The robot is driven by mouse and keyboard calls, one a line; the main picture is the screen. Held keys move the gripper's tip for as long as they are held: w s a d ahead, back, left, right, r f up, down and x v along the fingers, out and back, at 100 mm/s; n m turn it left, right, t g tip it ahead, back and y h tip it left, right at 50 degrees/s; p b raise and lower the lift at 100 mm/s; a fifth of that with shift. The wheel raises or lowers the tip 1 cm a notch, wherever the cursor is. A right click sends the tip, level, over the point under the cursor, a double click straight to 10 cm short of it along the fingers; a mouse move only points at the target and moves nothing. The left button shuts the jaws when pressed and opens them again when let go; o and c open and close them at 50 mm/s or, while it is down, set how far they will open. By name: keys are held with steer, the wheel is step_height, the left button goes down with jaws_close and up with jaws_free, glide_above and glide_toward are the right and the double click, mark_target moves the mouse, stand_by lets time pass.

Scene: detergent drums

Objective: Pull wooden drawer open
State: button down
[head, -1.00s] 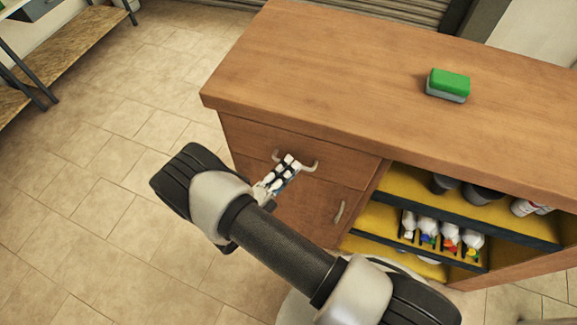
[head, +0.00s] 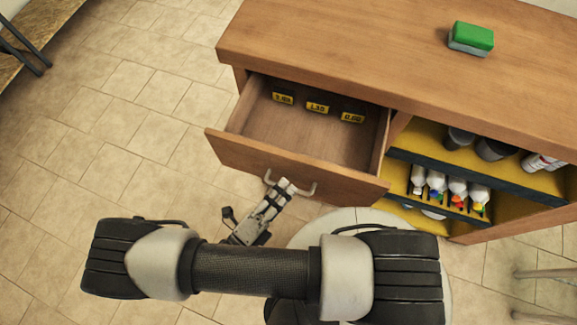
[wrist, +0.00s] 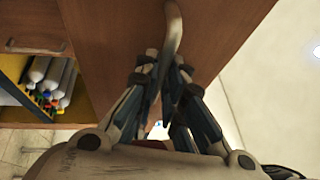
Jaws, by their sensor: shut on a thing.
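The wooden drawer (head: 290,166) stands pulled out of the cabinet, with its inside in view from above. Its curved metal handle (head: 308,191) is on the front panel. My gripper (head: 285,188) is shut on the handle near its middle in the head view. In the wrist view my gripper's fingers (wrist: 165,85) close around the handle (wrist: 174,30), which runs up in front of the brown drawer front. Three dark items with yellow price labels (head: 317,106) sit along the back of the drawer. The fingers hide part of the handle.
The cabinet top (head: 350,50) bears a green and grey sponge (head: 471,38). Right of the drawer, open yellow shelves (head: 470,150) hold several bottles (head: 450,188) and dark containers (head: 493,148). Tiled floor (head: 130,130) to the left is clear. Pale bars (head: 545,273) show at the lower right.

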steer(key=shift+s+a, duration=0.35)
steer(key=shift+s, duration=0.55)
steer(key=shift+s+a, duration=0.3)
steer(key=shift+s, duration=0.55)
steer(key=c, duration=1.7)
jaws_free()
steer(key=shift+a, duration=0.1)
steer(key=v, duration=1.2)
steer(key=shift+o, duration=0.5)
